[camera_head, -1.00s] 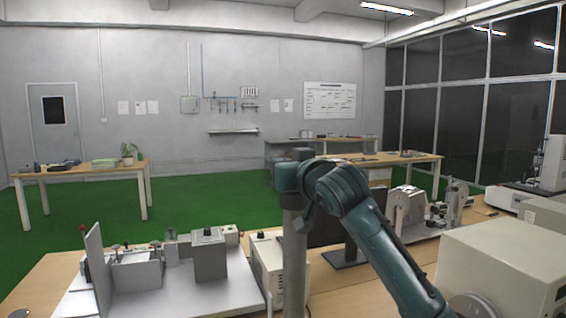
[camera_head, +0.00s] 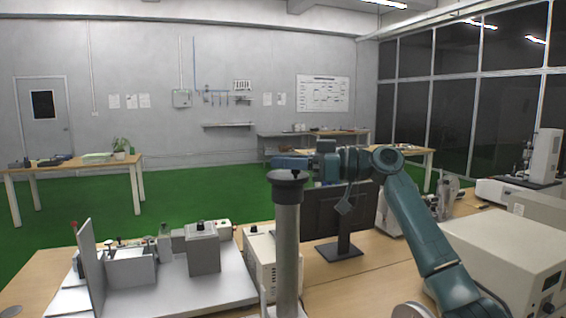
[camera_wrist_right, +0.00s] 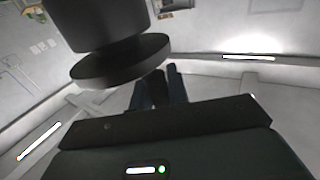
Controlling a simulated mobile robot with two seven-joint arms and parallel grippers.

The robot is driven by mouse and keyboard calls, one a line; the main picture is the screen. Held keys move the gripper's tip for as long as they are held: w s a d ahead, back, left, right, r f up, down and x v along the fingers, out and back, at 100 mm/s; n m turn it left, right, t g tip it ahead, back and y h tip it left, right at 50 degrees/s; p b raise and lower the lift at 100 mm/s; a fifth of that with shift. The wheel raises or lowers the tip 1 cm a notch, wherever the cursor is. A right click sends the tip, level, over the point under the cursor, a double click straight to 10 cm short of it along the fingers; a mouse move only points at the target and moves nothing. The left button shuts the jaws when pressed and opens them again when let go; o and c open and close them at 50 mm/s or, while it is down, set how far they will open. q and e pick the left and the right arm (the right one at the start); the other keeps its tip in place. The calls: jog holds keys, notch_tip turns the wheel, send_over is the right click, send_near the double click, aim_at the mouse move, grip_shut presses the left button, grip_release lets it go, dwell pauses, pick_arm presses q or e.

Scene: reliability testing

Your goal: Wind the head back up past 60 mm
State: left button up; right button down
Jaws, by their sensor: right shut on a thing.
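A grey column (camera_head: 287,245) stands in the near middle of the head view, topped by a dark round disc (camera_head: 287,176). My right gripper (camera_head: 290,162) is level with the column top, just behind the disc. In the right wrist view a dark disc (camera_wrist_right: 122,62) on a thick dark cylinder (camera_wrist_right: 98,22) fills the upper left. My right fingers (camera_wrist_right: 155,92) are beside its rim, shut on a slim dark handle (camera_wrist_right: 157,86). Whether the handle joins the disc is hidden. No height scale or reading is legible. My left gripper is out of view.
Left of the column is a grey fixture plate (camera_head: 222,285) with several blocks. A beige box (camera_head: 262,262) stands close beside the column. A dark monitor (camera_head: 335,215) is behind. A large cream instrument (camera_head: 505,262) is at right. Bare wooden bench (camera_head: 375,268) lies between.

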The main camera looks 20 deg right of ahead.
jog(key=n+g, duration=0.1)
jog(key=n+g+y, duration=0.1)
jog(key=g, duration=0.1)
jog(key=n+g, duration=0.1)
jog(key=shift+d+y, duration=0.3)
jog(key=shift+s+g, duration=0.1)
jog(key=shift+g, duration=0.3)
jog(key=shift+d+f+n+g, duration=0.1)
jog(key=shift+f+n+g, duration=0.05)
jog(key=shift+n+g, duration=0.2)
jog(key=c, duration=1.3)
grip_release()
jog(key=shift+c, duration=0.2)
jog(key=s+d, duration=0.2)
jog(key=d, duration=1.1)
jog(key=shift+s, duration=0.2)
